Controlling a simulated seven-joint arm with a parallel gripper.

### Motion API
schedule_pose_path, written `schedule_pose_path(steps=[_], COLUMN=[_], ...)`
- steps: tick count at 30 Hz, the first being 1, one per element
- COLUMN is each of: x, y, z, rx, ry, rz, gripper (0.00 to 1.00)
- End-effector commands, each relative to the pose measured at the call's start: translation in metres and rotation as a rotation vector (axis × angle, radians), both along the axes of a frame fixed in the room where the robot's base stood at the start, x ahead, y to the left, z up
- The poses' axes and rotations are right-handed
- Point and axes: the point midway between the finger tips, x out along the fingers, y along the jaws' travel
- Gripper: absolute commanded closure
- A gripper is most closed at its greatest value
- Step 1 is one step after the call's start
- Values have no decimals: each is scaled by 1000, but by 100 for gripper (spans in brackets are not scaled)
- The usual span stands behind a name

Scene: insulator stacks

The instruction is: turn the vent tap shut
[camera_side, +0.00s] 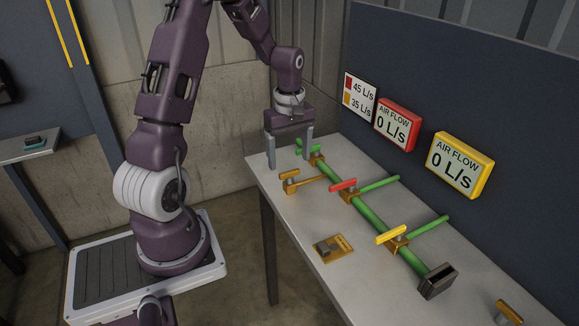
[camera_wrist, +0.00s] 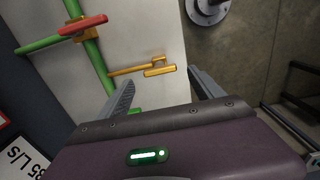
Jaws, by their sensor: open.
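No label I can read says which tap is the vent tap. A tap with an orange handle (camera_side: 289,175) ends a thin brass branch pipe (camera_side: 312,180) on the table's left side; its handle lies roughly along that pipe. My gripper (camera_side: 289,164) is open and empty, pointing down at the table's far end, behind this tap in the side view. In the wrist view the orange handle (camera_wrist: 160,71) shows between and beyond the two fingertips (camera_wrist: 162,80), with no contact visible. A green-handled tap (camera_side: 301,149) is close to the right finger and partly hidden.
A green main pipe (camera_side: 370,212) runs along the table (camera_side: 290,210) with a red-handled tap (camera_side: 344,185) and a yellow-handled tap (camera_side: 391,234). Red (camera_side: 396,125) and yellow (camera_side: 459,165) air flow displays both read 0 L/s. A brass plate (camera_side: 334,248) lies on the near left.

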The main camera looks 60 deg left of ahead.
Motion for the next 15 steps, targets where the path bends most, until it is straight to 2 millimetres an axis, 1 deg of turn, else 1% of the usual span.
schedule_pose_path(steps=[1,3,6,9,14,15], x=[-1,-1,0,0,0,0], y=[-1,-1,-1,-1,-1,-1], z=[-11,-22,-33,-37,-37,-37], rx=[-4,-3,-1,0,0,0], ry=[4,3,1,0,-1,-1], rz=[-1,-2,-3,-3,-3,-4], gripper=[24,24,24,24,24,26])
